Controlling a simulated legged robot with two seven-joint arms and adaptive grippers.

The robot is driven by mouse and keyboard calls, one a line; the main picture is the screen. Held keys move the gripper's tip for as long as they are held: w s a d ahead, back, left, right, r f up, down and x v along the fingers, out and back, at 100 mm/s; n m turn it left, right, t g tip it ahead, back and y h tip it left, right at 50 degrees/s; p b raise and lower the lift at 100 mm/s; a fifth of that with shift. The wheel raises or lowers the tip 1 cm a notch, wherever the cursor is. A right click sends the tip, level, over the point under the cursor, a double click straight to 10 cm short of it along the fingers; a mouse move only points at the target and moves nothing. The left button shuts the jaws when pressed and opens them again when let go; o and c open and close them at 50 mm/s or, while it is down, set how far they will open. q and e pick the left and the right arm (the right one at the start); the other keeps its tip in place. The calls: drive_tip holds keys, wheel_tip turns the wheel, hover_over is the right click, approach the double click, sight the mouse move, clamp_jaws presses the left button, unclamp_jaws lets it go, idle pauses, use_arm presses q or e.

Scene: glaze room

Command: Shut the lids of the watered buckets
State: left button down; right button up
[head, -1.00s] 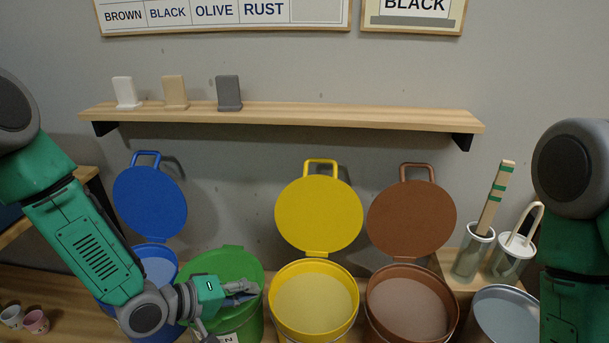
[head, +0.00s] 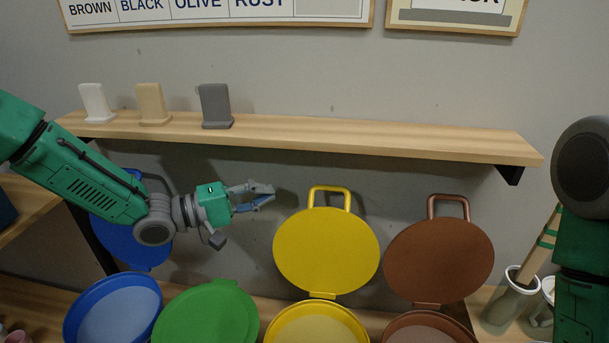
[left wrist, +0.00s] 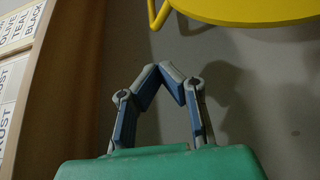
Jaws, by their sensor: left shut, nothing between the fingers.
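The blue bucket (head: 71,318), yellow bucket (head: 361,326) and brown bucket (head: 391,325) have pale contents. Their blue lid (head: 122,242), yellow lid (head: 326,250) and brown lid (head: 438,262) stand raised behind them, open. The green lid (head: 208,316) lies flat on its bucket, shut. My left gripper (head: 268,194) is shut and empty, in the air above the green lid, left of the yellow lid's handle. In the left wrist view its fingertips (left wrist: 161,70) meet below the yellow lid (left wrist: 250,8). My left arm partly hides the blue lid. My right gripper is out of view.
A wooden shelf (head: 300,133) with white, tan and grey tiles (head: 215,105) runs along the wall above the lids. A grey cup (head: 509,300) with a wooden stick stands at right, near my right arm. The bucket bottoms are cut off.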

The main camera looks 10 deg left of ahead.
use_arm(q)
drive_tip(key=b+x, duration=0.1)
drive_tip(key=x, duration=0.8)
drive_tip(key=shift+d, duration=0.4)
drive_tip(key=shift+a, duration=0.15)
drive_tip(key=shift+s, duration=0.1)
